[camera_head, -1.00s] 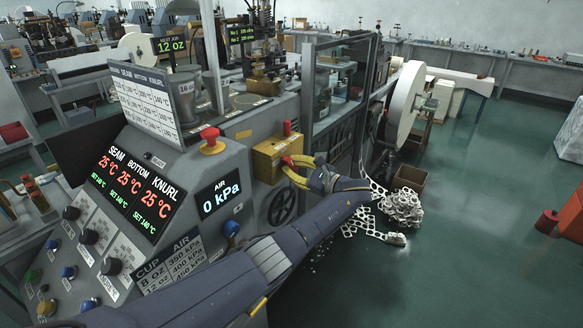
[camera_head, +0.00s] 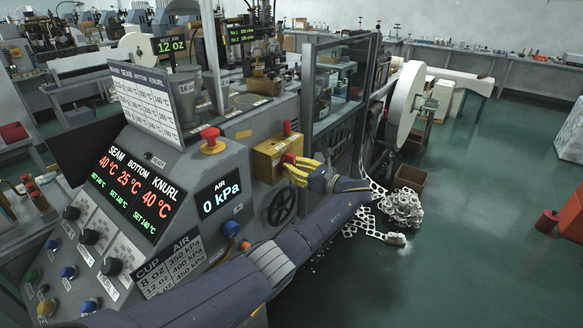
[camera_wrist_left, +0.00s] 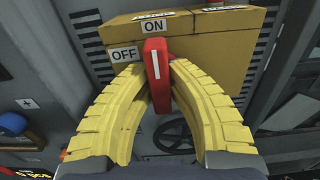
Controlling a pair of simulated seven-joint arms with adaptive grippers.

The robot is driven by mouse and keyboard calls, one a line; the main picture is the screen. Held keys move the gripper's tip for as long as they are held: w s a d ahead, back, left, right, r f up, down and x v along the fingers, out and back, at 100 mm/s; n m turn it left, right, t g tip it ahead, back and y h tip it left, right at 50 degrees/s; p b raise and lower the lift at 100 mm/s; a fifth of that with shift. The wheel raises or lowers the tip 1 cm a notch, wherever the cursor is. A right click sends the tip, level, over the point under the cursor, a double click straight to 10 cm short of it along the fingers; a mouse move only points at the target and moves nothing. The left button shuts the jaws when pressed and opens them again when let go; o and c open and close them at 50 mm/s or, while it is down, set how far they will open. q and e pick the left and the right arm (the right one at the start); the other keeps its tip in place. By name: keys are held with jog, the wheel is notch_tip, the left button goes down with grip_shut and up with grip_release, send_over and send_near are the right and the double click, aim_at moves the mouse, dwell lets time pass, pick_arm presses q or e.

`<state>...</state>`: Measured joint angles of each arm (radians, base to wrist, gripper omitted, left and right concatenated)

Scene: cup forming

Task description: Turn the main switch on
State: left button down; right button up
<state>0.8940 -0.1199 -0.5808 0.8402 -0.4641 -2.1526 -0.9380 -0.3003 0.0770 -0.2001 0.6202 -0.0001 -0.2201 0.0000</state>
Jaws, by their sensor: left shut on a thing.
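The main switch is a yellow box (camera_head: 266,156) on the machine's side, with a red handle (camera_wrist_left: 155,60) on its front. In the left wrist view the handle stands upright. Its white line points up to the ON label (camera_wrist_left: 153,25), and the OFF label (camera_wrist_left: 124,54) is to its left. My left gripper (camera_head: 292,168), with yellow ribbed fingers, is shut on the red handle, one finger on each side. My right gripper is in neither view.
A black handwheel (camera_head: 283,205) sits below the box. A red mushroom button (camera_head: 210,138) and the air display (camera_head: 219,193), reading 0 kPa, are left of it. The temperature display (camera_head: 129,188) is lit. A scrap pile (camera_head: 402,208) lies on the floor to the right.

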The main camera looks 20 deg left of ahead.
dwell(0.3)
pick_arm(q)
jog(key=c, duration=1.3)
grip_release()
jog(key=v, duration=1.2)
